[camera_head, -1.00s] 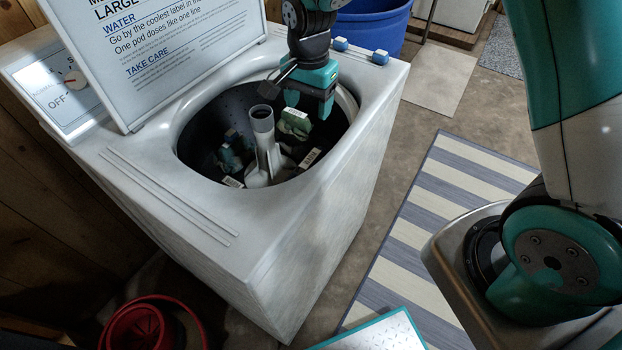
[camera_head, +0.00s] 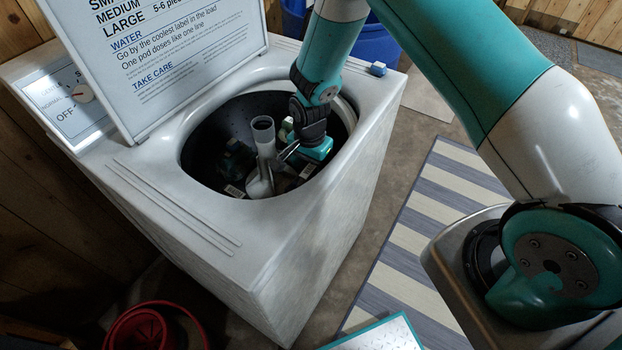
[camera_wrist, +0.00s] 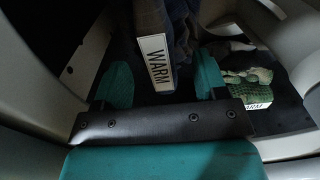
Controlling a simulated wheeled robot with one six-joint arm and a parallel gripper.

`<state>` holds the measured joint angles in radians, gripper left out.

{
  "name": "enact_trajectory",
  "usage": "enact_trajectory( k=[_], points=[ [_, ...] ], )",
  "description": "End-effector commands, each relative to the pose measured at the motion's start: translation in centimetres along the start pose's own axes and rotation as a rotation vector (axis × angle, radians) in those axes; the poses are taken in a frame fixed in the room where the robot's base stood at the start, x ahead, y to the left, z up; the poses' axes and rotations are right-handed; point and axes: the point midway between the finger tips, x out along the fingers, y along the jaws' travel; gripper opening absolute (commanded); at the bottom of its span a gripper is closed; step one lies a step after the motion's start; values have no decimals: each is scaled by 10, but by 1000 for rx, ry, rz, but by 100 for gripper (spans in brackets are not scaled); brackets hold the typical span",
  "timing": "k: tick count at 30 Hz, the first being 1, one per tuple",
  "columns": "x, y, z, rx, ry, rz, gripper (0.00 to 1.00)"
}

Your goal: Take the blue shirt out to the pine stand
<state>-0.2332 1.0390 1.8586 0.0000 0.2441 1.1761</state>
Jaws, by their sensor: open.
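My gripper (camera_wrist: 162,82) is open, down inside the washer's drum; in the head view its teal body (camera_head: 316,150) is right of the grey agitator post. In the wrist view, a dark, bluish-grey cloth (camera_wrist: 183,30) with a white WARM label (camera_wrist: 157,62) lies between and beyond the two teal fingers. It may be the blue shirt, but the drum is too dark to be sure of its colour. I cannot tell whether the fingers touch it. A green patterned cloth (camera_wrist: 250,77) with a label lies outside the right finger. I see no pine stand.
The white washer (camera_head: 330,240) has its lid sign (camera_head: 190,50) raised at the left. The agitator (camera_head: 264,135) stands mid-drum, close to my gripper. A red bucket (camera_head: 145,325) and a striped mat (camera_head: 400,240) are on the floor.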

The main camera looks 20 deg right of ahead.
Motion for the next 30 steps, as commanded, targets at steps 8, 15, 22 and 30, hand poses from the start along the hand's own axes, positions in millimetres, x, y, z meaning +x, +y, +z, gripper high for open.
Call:
enact_trajectory(
  k=[8, 15, 22, 30],
  points=[
    [27, 0, 1, 0, 0, 1, 66],
    [27, 0, 1, -1, 0, 0, 54],
    [27, 0, 1, -1, 0, 0, 6],
    [25, 0, 0, 0, 0, 0, 7]
  ],
)
